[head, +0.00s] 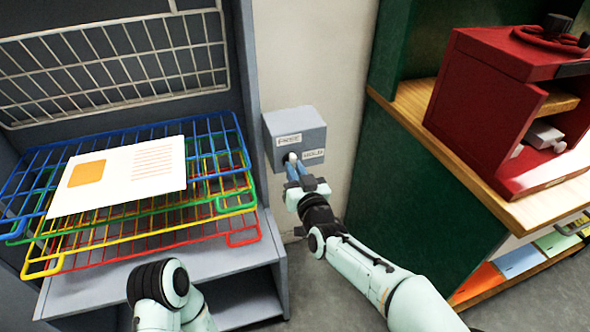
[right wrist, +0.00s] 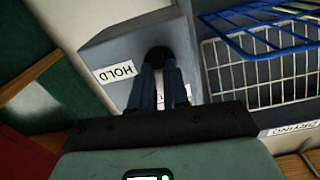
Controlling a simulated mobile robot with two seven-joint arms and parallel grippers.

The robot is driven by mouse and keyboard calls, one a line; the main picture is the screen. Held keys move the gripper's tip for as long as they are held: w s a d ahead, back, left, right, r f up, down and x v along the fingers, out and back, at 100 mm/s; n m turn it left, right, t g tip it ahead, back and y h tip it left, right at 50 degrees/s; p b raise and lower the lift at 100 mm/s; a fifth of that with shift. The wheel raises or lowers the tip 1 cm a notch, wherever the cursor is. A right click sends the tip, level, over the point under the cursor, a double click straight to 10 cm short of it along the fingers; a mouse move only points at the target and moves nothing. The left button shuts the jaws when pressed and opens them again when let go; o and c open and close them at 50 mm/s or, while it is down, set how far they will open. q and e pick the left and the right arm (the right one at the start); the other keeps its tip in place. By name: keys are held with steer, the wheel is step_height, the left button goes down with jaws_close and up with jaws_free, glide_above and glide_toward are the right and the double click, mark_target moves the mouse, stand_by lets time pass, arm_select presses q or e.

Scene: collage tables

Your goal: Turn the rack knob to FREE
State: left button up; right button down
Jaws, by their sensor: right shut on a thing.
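A grey box (head: 311,129) is mounted beside the drying rack, with a FREE label (head: 289,140) at upper left and a HOLD label (head: 313,154) at lower right. My right gripper (head: 292,163) reaches the front of the box and is shut on the knob. In the right wrist view the dark round knob (right wrist: 158,57) sits between the blue fingertips, near the HOLD label (right wrist: 117,72). Which way the knob points is hidden by the fingers. My left arm shows at the bottom of the head view, but its gripper is out of view.
The rack's coloured wire shelves (head: 237,205) stand left of the box, with a printed sheet (head: 120,172) lying on the blue top one. A raised white wire shelf (head: 110,65) is behind. A green cabinet with a red box (head: 480,110) stands to the right.

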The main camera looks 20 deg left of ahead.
arm_select(q)
steer(key=shift+w+r, duration=0.2)
steer(key=shift+r, duration=0.05)
arm_select(e)
steer(key=shift+n, duration=0.6)
steer(key=c, duration=1.1)
jaws_free()
steer(key=shift+s, duration=0.1)
arm_select(q)
steer(key=shift+s+d+r+p, duration=0.5)
steer(key=shift+s+r+p, duration=0.15)
steer(key=shift+s+p, duration=0.1)
arm_select(e)
steer(key=v, duration=1.3)
steer(key=shift+d, duration=0.15)
